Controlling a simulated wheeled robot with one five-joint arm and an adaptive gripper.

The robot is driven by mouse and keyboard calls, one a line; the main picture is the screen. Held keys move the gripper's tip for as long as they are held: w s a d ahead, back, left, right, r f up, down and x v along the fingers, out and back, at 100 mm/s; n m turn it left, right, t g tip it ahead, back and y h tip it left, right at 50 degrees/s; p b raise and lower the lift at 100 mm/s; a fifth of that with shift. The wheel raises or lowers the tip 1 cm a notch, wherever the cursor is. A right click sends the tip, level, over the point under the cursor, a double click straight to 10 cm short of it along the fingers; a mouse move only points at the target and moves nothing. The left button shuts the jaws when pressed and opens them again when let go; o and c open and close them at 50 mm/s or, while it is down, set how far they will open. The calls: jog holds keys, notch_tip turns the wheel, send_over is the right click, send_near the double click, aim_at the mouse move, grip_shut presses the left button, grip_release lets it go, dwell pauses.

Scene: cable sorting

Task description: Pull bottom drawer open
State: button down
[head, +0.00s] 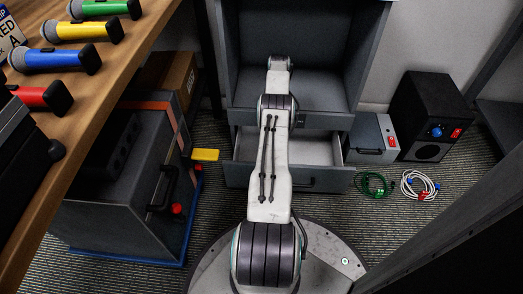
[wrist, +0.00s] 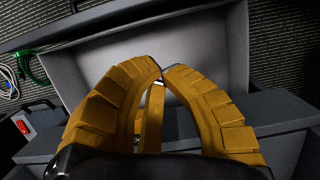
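The bottom drawer (head: 318,150) of the grey cabinet (head: 238,60) is pulled out, and its light grey inside shows on both sides of my arm. Its dark front (head: 330,182) faces me. In the wrist view, the open drawer's pale inside (wrist: 205,50) lies beyond my fingers. My gripper (wrist: 161,72) has yellow ribbed fingers that curve together at the tips, over the drawer. I see nothing held between them. In the head view my arm hides the gripper and the middle of the drawer.
A grey box (head: 372,138), a black speaker-like box (head: 425,110), a green cable (head: 374,185) and a white cable (head: 420,186) are right of the drawer. A dark case (head: 125,205) stands left. The table (head: 110,70) carries several coloured microphones.

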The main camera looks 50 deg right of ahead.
jog(key=s+a+x, duration=0.1)
jog(key=a+x, duration=0.1)
jog(key=x, duration=1)
jog(key=shift+s+r+b, duration=0.15)
jog(key=shift+s+b, duration=0.1)
jog(key=shift+b, duration=0.1)
jog(key=shift+a, duration=0.2)
dwell(0.4)
jog(key=shift+a+r, duration=0.1)
